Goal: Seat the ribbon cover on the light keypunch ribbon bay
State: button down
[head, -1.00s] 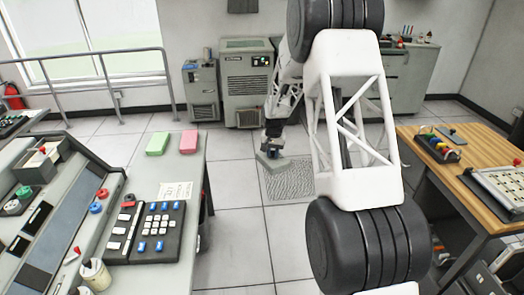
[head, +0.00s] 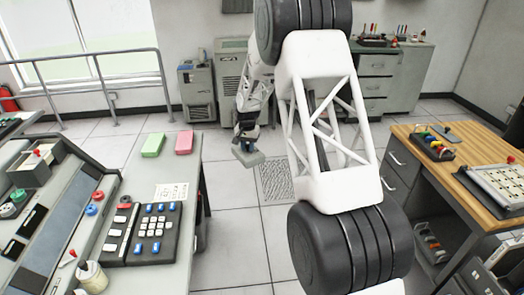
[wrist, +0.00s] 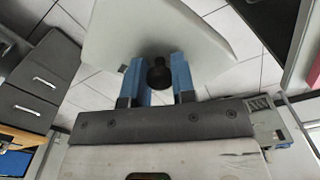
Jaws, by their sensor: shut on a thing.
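My gripper (wrist: 158,78) is shut on the ribbon cover (wrist: 140,35), a pale grey plate. Its two blue fingers close on the cover's dark round knob. In the head view the cover (head: 248,159) hangs below my gripper (head: 246,146), in the air over the floor, right of the left-hand desk. A light grey keypunch console (head: 75,215) is at the left, with coloured knobs and a keyboard (head: 152,232) beside it. I cannot tell which part is the ribbon bay.
A green block (head: 153,145) and a pink block (head: 184,142) lie on the left-hand desk. A wooden desk (head: 470,185) with a pen rack and a tray stands at the right. Grey cabinets (head: 230,85) stand at the back. Floor between the desks is open.

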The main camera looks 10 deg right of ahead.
jog(key=s+a+r+m, duration=0.15)
jog(key=a+r, duration=0.25)
jog(key=a, duration=1.2)
jog(key=s+a+r, duration=0.2)
jog(key=a+r, duration=0.3)
jog(key=a, duration=1.1)
jog(key=s+a+r, duration=0.2)
jog(key=a+r, duration=0.2)
jog(key=a, duration=1.1)
jog(key=s+a+r+m, duration=0.1)
jog(key=s+a+r, duration=0.2)
jog(key=s+a, duration=0.45)
jog(key=s+a+r, duration=0.4)
jog(key=a, duration=0.7)
jog(key=s+a+r+m, duration=0.1)
jog(key=s+a+r, duration=0.2)
jog(key=s+a, duration=0.5)
jog(key=s+a+f+m, duration=0.1)
jog(key=s+a+f, duration=0.3)
jog(key=a+f, duration=0.4)
jog(key=shift+f, duration=0.45)
jog(key=shift+s+f+m, duration=0.1)
jog(key=shift+m, duration=0.15)
jog(key=shift+f, duration=0.6)
